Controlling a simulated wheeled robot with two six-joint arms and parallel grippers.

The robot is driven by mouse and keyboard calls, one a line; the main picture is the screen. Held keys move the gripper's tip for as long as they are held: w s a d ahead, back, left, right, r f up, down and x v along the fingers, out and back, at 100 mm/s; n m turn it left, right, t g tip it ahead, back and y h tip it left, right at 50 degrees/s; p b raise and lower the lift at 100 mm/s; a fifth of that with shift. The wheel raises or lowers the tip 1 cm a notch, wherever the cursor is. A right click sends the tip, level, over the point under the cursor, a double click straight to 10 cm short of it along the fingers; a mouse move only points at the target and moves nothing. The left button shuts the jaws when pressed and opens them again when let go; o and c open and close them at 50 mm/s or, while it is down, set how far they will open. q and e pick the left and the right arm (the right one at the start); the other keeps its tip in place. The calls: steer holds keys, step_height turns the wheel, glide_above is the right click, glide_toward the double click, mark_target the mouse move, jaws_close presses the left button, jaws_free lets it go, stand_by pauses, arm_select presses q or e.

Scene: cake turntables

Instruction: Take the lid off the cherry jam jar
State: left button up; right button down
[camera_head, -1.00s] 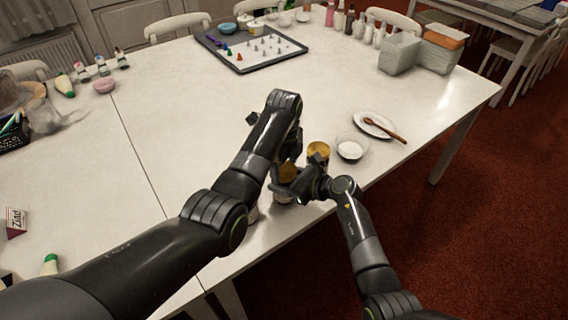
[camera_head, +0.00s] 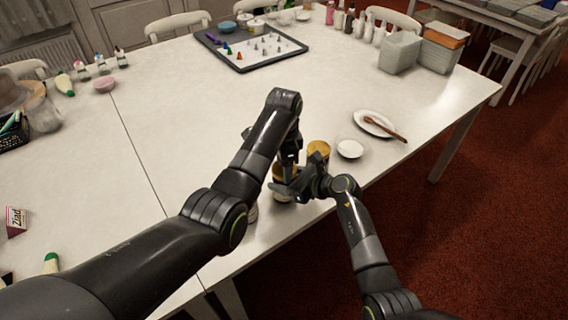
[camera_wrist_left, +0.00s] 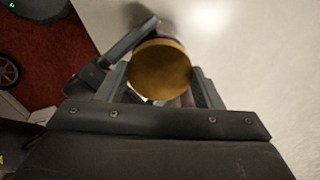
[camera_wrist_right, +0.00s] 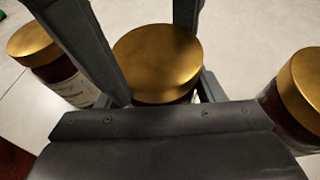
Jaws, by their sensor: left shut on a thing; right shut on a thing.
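A jam jar (camera_head: 282,197) with a gold lid (camera_wrist_right: 158,62) stands near the table's front edge. My right gripper (camera_head: 288,186) is shut around the jar from the side. My left gripper (camera_head: 287,163) points down from above and is shut on the lid, which also shows between its fingers in the left wrist view (camera_wrist_left: 160,70). The lid sits on top of the jar; no gap shows. The jar's label is mostly hidden, so I cannot read its flavour.
Other gold-lidded jars stand close by: one on the left (camera_wrist_right: 55,70) and one on the right (camera_wrist_right: 300,95) in the right wrist view. A white bowl (camera_head: 350,149) and a plate with a spoon (camera_head: 374,119) lie to the right. The middle of the table (camera_head: 200,120) is clear.

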arm_select(q)
steer(key=shift+n, duration=0.5)
steer(key=o, duration=1.1)
step_height(320, 180, up, 4)
steer(key=shift+d+r, duration=0.15)
steer(key=shift+r, duration=0.1)
steer(key=shift+c, duration=0.2)
step_height(320, 180, up, 2)
steer(key=m, duration=0.5)
steer(key=shift+c, duration=0.2)
steer(key=m, duration=0.2)
steer(key=r+m, duration=0.1)
steer(key=m, duration=0.1)
steer(key=shift+r+m, duration=0.2)
steer(key=shift+m, duration=0.2)
steer(key=shift+f, duration=4)
steer(key=shift+c, duration=0.3)
